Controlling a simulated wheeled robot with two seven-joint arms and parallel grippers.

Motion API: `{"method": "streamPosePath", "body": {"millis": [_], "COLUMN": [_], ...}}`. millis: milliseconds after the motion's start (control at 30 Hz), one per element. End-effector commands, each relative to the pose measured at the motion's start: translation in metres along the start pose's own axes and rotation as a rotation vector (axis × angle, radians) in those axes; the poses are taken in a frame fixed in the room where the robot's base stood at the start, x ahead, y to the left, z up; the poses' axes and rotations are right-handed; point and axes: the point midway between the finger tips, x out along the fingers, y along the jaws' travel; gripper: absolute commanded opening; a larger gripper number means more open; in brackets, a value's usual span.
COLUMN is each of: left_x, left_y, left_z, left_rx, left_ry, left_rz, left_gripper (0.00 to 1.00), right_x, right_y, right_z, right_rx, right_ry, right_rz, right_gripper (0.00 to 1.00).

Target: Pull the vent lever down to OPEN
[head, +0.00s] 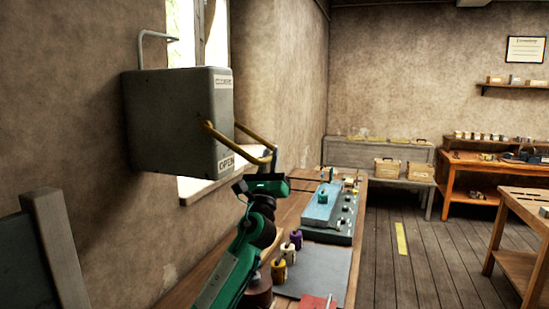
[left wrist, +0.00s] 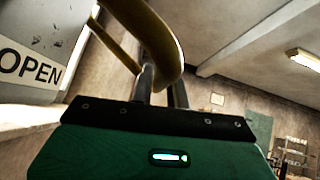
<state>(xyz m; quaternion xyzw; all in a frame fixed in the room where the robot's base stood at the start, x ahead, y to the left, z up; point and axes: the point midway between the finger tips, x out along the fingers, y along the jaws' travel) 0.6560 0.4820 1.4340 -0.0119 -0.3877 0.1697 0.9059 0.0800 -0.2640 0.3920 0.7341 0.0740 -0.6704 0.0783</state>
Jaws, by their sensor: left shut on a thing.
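The grey vent box (head: 178,120) is on the wall at the upper left, with a sign at its top and an OPEN sign (head: 227,163) near its bottom. Its yellow lever (head: 241,147) juts out to the right and slopes downward, its outer end about level with OPEN. My left gripper (head: 272,168) is shut on the lever's outer end. In the left wrist view the lever (left wrist: 152,32) passes at the fingertips (left wrist: 163,72), and the OPEN sign (left wrist: 30,68) is at the left. The exact finger contact is partly hidden. My right gripper is not in view.
A workbench (head: 215,270) runs along the wall below, carrying a blue-topped panel (head: 322,207), several small coloured pots (head: 289,253) and a grey mat (head: 315,270). A window (head: 215,40) is behind the box. Wooden floor (head: 390,265) lies open to the right.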

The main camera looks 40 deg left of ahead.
Motion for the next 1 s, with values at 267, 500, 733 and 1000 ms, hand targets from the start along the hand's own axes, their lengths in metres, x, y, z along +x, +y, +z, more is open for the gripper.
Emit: {"method": "streamPosePath", "body": {"millis": [267,500,733,1000], "left_x": [-0.0077,-0.0078,-0.0075,-0.0077], "left_y": [0.0111,0.0133,0.0137,0.0129], "left_z": [-0.0080,-0.0081,-0.0077,-0.0078], "left_rx": [-0.002,-0.002,-0.002,-0.001], "left_ry": [0.000,-0.001,-0.001,-0.001], "left_rz": [0.004,0.005,0.006,0.005], "left_gripper": [0.00,0.00,0.00,0.38], "right_x": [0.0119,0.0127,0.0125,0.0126], "right_y": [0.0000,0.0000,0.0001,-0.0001], "right_z": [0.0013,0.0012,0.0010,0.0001], "right_rx": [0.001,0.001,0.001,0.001], "right_ry": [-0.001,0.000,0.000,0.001], "right_rz": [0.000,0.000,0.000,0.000], "right_gripper": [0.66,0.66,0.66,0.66]}}
